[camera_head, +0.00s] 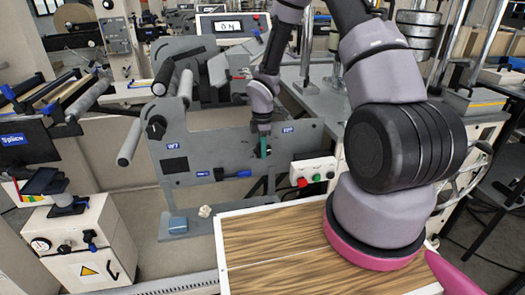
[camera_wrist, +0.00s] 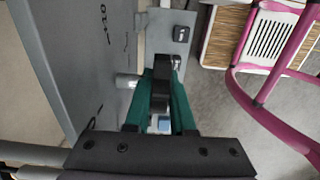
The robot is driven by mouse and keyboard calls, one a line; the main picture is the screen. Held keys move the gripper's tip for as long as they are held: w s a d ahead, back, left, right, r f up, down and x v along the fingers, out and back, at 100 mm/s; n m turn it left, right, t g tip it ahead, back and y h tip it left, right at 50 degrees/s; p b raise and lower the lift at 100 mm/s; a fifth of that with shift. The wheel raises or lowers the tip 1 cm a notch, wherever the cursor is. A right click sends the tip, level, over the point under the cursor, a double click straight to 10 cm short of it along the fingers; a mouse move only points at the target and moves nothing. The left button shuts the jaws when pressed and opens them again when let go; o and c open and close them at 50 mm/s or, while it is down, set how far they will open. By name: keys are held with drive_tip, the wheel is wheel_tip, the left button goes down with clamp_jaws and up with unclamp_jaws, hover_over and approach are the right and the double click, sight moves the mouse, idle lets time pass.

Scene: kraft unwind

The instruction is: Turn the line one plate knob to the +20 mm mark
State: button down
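In the wrist view the plate (camera_wrist: 75,60) fills the left side, with a "+10" mark near the top. My gripper (camera_head: 262,148) is at the plate's right part in the head view. In the wrist view its two green fingers (camera_wrist: 163,88) stand on either side of a black knob-like part (camera_wrist: 160,93). The part nearly fills the gap, but I cannot tell whether the fingers press on it. My gripper hides the knob in the head view.
A blue-handled part (camera_head: 235,174) sits on the plate left of my gripper. A wood-topped table (camera_head: 270,250) is in front. A pink curved frame (camera_wrist: 240,85) shows at right in the wrist view.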

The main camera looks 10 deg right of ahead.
drive_tip(key=shift+d+y, duration=0.1)
drive_tip(key=shift+y, duration=0.2)
drive_tip(key=shift+y, duration=0.8)
drive_tip(key=y, duration=0.4)
drive_tip(key=shift+y, duration=0.3)
drive_tip(key=y, duration=0.5)
drive_tip(key=shift+f+y, duration=0.1)
drive_tip(key=shift+y, duration=0.2)
drive_tip(key=c, duration=0.8)
unclamp_jaws()
drive_tip(key=shift+o, duration=0.2)
drive_tip(key=shift+d, duration=0.1)
drive_tip(key=v, duration=0.7)
drive_tip(key=shift+d, duration=0.2)
